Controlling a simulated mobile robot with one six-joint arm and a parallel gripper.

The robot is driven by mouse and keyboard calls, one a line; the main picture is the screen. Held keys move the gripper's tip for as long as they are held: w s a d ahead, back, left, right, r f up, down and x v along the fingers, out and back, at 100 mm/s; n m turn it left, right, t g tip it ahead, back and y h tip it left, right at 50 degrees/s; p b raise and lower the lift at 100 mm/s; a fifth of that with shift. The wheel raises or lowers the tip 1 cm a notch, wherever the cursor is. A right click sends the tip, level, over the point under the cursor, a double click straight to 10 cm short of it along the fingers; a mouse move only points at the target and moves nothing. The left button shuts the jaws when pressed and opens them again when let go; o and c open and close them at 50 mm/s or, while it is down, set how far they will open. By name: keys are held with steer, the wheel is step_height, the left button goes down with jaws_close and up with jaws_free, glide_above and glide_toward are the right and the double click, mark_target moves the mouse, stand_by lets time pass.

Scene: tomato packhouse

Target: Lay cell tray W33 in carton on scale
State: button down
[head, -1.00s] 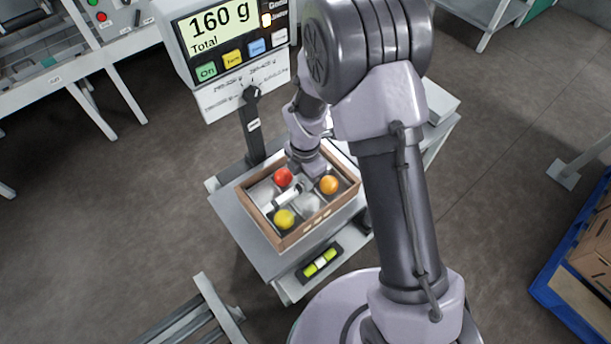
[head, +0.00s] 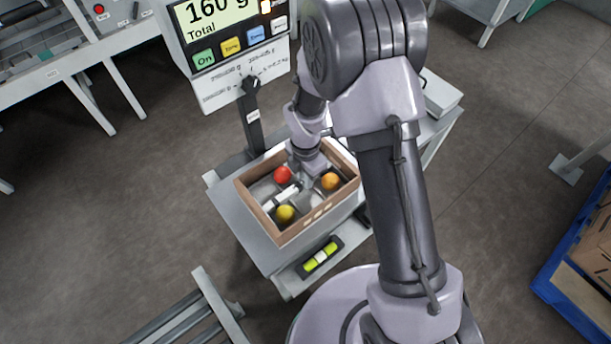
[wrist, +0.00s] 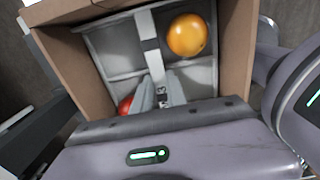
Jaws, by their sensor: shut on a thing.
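The grey cell tray W33 (wrist: 201,78) is inside the brown cardboard carton (head: 258,213), below its rim. It carries a red tomato (head: 282,174), an orange tomato (head: 330,181) and a yellow tomato (head: 285,213). My gripper (wrist: 156,88) is shut on the tray's pale central strip, seen in the wrist view, where part of a label reads "33". The carton stands on the scale's platform (head: 238,220). Whether the tray touches the carton floor is hidden. The scale display (head: 215,12) reads 160 g.
The scale's post (head: 253,125) stands just behind the carton. A spirit level (head: 319,257) sits on the scale's front. A slatted rack (head: 205,310) is at the lower left, a blue pallet with cartons (head: 560,270) at the right.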

steer(key=shift+f+b, duration=0.3)
steer(key=shift+f, duration=0.2)
steer(key=c, duration=1.3)
jaws_free()
steer(key=shift+o, duration=0.2)
steer(key=c, duration=0.3)
step_height(320, 180, up, 8)
steer(key=p, duration=0.7)
steer(key=shift+r, duration=0.25)
steer(key=shift+f, duration=0.1)
